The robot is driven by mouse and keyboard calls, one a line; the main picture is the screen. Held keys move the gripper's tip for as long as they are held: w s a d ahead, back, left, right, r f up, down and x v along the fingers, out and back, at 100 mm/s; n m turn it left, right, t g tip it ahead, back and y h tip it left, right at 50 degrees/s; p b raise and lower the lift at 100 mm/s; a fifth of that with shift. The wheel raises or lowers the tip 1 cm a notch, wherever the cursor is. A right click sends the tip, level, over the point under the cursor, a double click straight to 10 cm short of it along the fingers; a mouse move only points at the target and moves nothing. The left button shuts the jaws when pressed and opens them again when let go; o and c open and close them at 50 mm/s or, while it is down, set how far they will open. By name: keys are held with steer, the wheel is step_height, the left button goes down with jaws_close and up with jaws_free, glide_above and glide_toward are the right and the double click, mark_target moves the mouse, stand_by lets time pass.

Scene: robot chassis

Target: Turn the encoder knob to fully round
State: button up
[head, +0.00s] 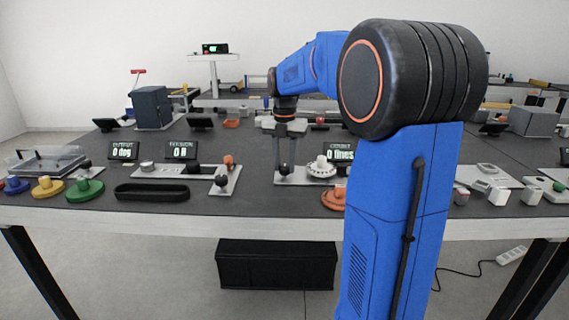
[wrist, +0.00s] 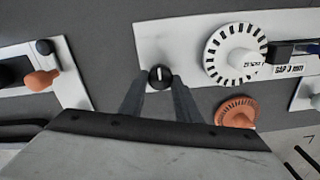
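The encoder knob (wrist: 160,76) is small, round and black with a white pointer line running up in the wrist view. It sits on a pale plate (wrist: 184,42) beside a white slotted disc (wrist: 234,53). In the head view the knob (head: 285,169) is at the plate's left end, and the display (head: 341,155) reads 0 lines. My gripper (head: 285,160) points down over the knob. In the wrist view its two grey fingers (wrist: 160,84) stand apart, one to either side of the knob's near edge. Contact with the knob cannot be made out.
An orange dial (wrist: 236,112) lies near the plate's right side. Another plate with an orange knob (wrist: 42,79) and a black knob is to the left. A black tray (head: 152,192) lies at the front left. Bare grey table shows between the plates.

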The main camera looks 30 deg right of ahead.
steer(key=shift+m, duration=0.3)
steer(key=shift+c, duration=0.4)
